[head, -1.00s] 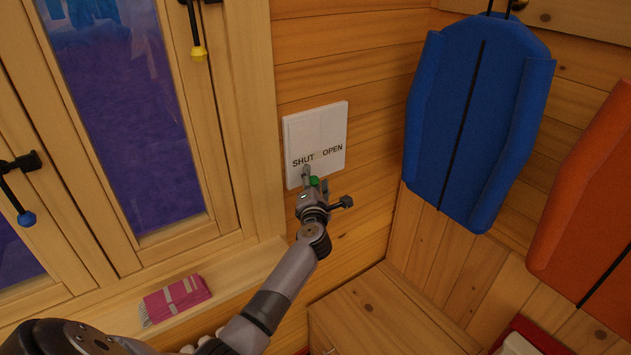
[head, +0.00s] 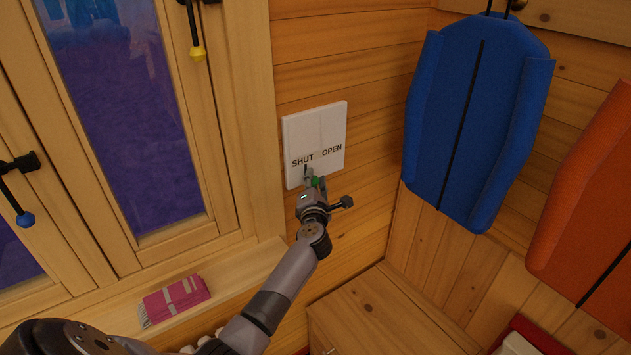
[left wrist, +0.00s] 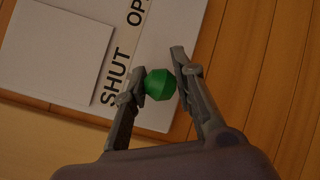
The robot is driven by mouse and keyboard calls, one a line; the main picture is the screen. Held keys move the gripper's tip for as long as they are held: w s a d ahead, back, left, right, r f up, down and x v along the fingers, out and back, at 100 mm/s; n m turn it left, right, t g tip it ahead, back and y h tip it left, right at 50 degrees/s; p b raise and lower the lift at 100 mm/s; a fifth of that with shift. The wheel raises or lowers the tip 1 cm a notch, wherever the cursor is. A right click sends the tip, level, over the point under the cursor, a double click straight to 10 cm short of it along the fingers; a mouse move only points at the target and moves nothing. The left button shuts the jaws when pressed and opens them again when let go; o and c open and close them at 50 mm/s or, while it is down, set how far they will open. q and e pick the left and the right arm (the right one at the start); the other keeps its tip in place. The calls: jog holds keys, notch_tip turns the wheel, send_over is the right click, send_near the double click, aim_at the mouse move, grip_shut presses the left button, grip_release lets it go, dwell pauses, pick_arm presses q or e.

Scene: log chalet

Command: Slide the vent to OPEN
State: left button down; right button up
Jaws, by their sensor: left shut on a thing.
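The vent (head: 330,128) is a white panel on the log wall, lettered SHUT on the left and OPEN on the right. It also shows in the left wrist view (left wrist: 45,45), with a raised square plate. Its green knob (head: 316,182) sits below the lettering, nearer the SHUT side in the left wrist view (left wrist: 160,84). My left gripper (head: 313,179) reaches up to it from below, with a finger on either side, and is shut on the knob. The fingers partly hide the knob in the head view. My right gripper is not in view.
A window with a yellow-tipped handle (head: 197,50) and a blue-tipped handle (head: 25,217) is to the left. A pink folded item (head: 176,300) lies on the sill. Blue (head: 480,120) and orange (head: 590,210) padded items hang at right. A wooden cabinet (head: 385,315) stands below.

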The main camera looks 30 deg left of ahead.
pick_arm(q)
jog(key=w+d+b, duration=0.1)
jog(key=w, duration=0.1)
jog(key=w+d+b, duration=0.1)
jog(key=w+b, duration=0.1)
jog(key=w, duration=0.1)
jog(key=w+d+b, duration=0.1)
jog(key=w, duration=0.2)
jog(key=shift+d+f+b, duration=0.1)
jog(key=shift+f+b, duration=0.05)
jog(key=shift+b, duration=0.2)
jog(key=c, duration=1.3)
grip_release()
jog(key=v, duration=1.2)
